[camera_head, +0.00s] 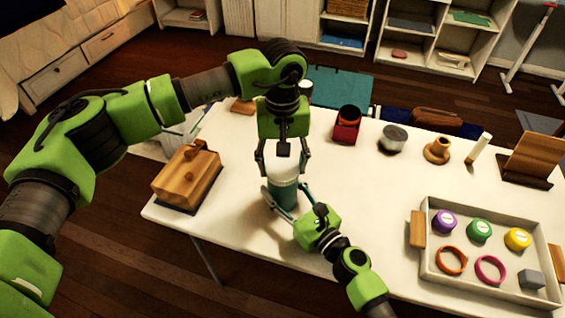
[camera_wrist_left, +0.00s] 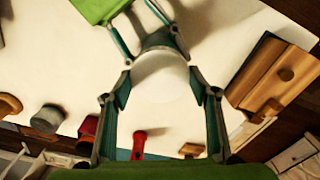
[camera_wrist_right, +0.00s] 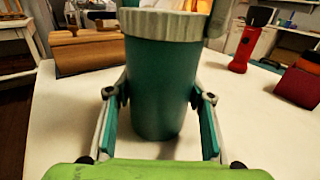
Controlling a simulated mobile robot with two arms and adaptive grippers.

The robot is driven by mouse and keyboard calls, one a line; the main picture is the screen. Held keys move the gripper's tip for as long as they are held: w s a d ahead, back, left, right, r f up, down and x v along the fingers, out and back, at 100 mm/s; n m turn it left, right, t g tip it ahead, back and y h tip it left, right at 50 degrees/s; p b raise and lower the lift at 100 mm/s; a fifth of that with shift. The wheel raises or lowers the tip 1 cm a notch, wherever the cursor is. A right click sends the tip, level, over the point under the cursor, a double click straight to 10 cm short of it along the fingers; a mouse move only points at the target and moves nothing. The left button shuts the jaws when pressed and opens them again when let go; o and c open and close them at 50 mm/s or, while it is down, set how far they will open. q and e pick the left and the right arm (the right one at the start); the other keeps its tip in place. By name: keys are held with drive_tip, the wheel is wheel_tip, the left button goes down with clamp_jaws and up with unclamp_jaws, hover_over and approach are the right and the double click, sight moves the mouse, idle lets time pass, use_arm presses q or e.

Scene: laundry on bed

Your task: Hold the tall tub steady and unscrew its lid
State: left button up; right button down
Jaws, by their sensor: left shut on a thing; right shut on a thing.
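The tall tub (camera_head: 284,190) is teal and stands upright on the white table. Its ribbed white lid (camera_head: 282,163) is on top. My left gripper (camera_head: 283,160) comes down from above, its fingers on either side of the lid and shut on it. In the left wrist view the lid (camera_wrist_left: 163,78) is a pale disc between the two fingers. My right gripper (camera_head: 285,203) comes in from the front, low, shut around the tub's body. In the right wrist view the tub (camera_wrist_right: 157,85) stands between its fingers, with the lid (camera_wrist_right: 165,24) seated above.
A wooden box (camera_head: 187,177) stands left of the tub. A red holder (camera_head: 346,126), a grey tin (camera_head: 393,139) and a wooden spool-like piece (camera_head: 437,150) stand behind right. A tray (camera_head: 460,272) with coloured lids and rings sits at right. The white table is clear between.

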use_arm(q)
drive_tip(key=n, duration=3.6)
